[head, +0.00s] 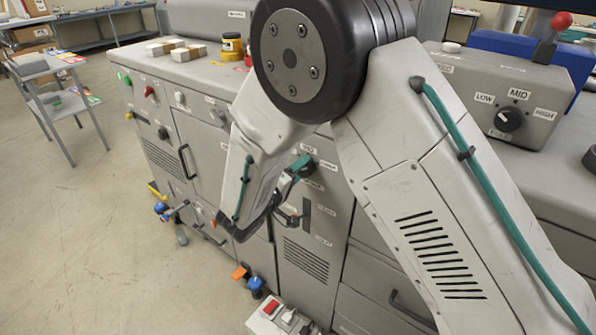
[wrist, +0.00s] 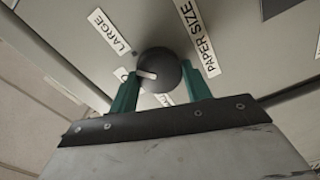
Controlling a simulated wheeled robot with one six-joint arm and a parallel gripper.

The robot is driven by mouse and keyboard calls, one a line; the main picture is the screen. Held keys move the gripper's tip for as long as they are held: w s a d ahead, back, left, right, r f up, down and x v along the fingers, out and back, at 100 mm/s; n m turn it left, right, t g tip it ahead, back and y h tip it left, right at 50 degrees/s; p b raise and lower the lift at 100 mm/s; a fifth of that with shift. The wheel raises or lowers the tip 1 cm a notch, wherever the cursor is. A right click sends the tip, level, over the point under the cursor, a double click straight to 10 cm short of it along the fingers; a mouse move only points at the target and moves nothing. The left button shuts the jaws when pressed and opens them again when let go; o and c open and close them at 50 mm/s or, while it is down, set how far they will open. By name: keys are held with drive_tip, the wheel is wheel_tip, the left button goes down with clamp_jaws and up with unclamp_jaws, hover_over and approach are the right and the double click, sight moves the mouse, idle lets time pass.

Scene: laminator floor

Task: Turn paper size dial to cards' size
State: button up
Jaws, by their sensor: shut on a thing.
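The paper size dial (wrist: 165,66) is a round black knob with a pale pointer mark in the wrist view. The mark lies on the knob's left side, towards a partly hidden label (wrist: 122,74). A LARGE label (wrist: 109,32) is above left and a PAPER SIZE label (wrist: 198,38) above right. Another label (wrist: 165,99), ending in what looks like "ALL", shows below between the fingers. My gripper (wrist: 160,75) is shut on the knob, one teal finger on each side. In the head view my arm mostly hides the dial, with a teal finger (head: 303,163) at the cabinet front.
A grey box with a LOW, MID, HIGH knob (head: 509,119) stands at the right. Stacked blocks (head: 188,53) and a yellow-black jar (head: 232,45) sit on the machine top. Handles and valves jut from the cabinet front (head: 200,155).

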drive_tip(key=shift+a+m, duration=0.1)
drive_tip(key=shift+m, duration=0.9)
drive_tip(key=o, duration=1)
drive_tip(key=shift+c, duration=0.2)
drive_tip(key=shift+s, duration=0.1)
drive_tip(key=v, duration=0.7)
drive_tip(key=shift+s+a, duration=0.2)
drive_tip(key=shift+s, duration=0.05)
